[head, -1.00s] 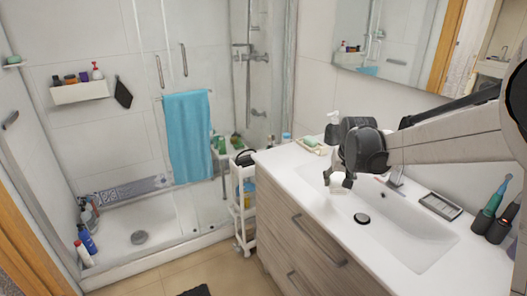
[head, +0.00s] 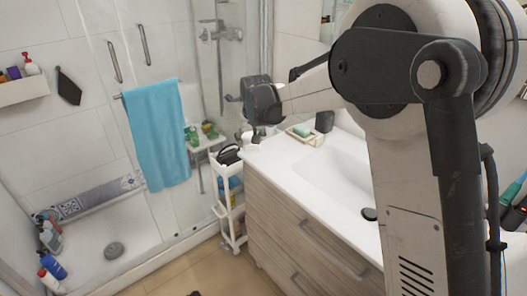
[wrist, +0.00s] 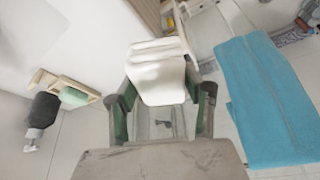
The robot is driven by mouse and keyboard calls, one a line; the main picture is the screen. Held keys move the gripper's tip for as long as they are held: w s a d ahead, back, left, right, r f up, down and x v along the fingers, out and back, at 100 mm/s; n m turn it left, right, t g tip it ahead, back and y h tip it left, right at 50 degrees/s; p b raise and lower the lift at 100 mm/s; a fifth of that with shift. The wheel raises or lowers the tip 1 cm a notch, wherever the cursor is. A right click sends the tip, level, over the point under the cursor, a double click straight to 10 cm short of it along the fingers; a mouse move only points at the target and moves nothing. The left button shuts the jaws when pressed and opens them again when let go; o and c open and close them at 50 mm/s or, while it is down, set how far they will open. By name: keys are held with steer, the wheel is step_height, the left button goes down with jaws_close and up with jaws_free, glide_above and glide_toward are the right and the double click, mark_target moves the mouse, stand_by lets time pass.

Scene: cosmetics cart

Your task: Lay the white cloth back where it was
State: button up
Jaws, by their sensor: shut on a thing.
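The white cloth (wrist: 158,75) is folded and held between the two fingers of my gripper (wrist: 163,100) in the wrist view. In the head view my gripper (head: 256,128) hangs over the back left corner of the washbasin counter, its fingers small and partly hidden. The cloth (head: 248,141) shows as a small white patch below it. I cannot tell whether the cloth touches the counter. The narrow white cart (head: 230,205) stands to the left of the counter, with a black item (head: 228,155) on top.
A soap dish with green soap (head: 302,132) and a dark dispenser (head: 324,121) stand on the counter (head: 290,165), right of my gripper. A blue towel (head: 157,135) hangs on the shower glass to the left. My arm hides much of the right side.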

glide_above(266, 155)
steer(key=s, duration=0.1)
steer(key=f, duration=0.6)
steer(key=shift+s+d+p, duration=0.1)
steer(key=shift+d+p, duration=0.25)
steer(key=shift+p, duration=0.05)
steer(key=shift+f, duration=2)
steer(key=shift+f, duration=0.1)
steer(key=shift+f, duration=0.1)
steer(key=o, duration=1)
steer(key=v, duration=1.2)
steer(key=shift+r, duration=0.2)
steer(key=shift+s+r, duration=0.1)
